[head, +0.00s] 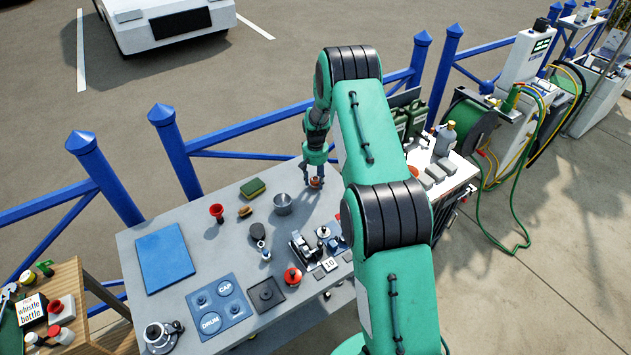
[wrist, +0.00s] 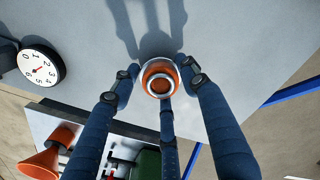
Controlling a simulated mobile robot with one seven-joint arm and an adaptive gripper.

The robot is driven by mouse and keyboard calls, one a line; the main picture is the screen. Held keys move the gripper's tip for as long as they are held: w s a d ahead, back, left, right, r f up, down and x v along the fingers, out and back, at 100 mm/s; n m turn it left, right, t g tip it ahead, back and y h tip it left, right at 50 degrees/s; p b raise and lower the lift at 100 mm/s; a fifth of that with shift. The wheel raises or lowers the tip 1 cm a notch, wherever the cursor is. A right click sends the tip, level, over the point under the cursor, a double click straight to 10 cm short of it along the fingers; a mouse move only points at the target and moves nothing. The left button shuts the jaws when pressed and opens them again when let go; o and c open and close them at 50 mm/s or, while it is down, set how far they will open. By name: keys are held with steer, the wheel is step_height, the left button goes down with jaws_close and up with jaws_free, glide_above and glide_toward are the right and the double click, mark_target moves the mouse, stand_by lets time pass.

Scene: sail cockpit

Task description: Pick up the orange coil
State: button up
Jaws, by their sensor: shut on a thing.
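The orange coil (wrist: 160,78) is a small round orange piece with a pale rim and a ring on its near face, seen in the middle of the wrist view. My gripper (wrist: 161,80) is shut on it, with blue-grey fingers at its left and right sides and one below. In the head view my gripper (head: 315,176) points down at the far right part of the grey table, and the coil (head: 316,183) shows as a small orange spot between the fingertips. I cannot tell whether the coil touches the table top.
A metal cup (head: 282,204) stands left of my gripper. A green sponge (head: 252,188) and a red funnel-like piece (head: 217,212) lie further left. A black and metal device (head: 312,248) stands nearer the front. Blue railing (head: 250,133) runs behind the grey table (head: 205,256).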

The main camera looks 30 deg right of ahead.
mark_target(315, 178)
steer(key=shift+r, duration=0.65)
step_height(315, 178, up, 2)
steer(key=shift+r, duration=0.1)
steer(key=s+a, duration=0.2)
steer(key=s, duration=0.3)
steer(key=s+a, duration=0.2)
steer(key=s, duration=0.3)
steer(key=s+a+r, duration=0.1)
steer(key=s+a, duration=0.1)
steer(key=s, duration=0.3)
steer(key=shift+r, duration=0.1)
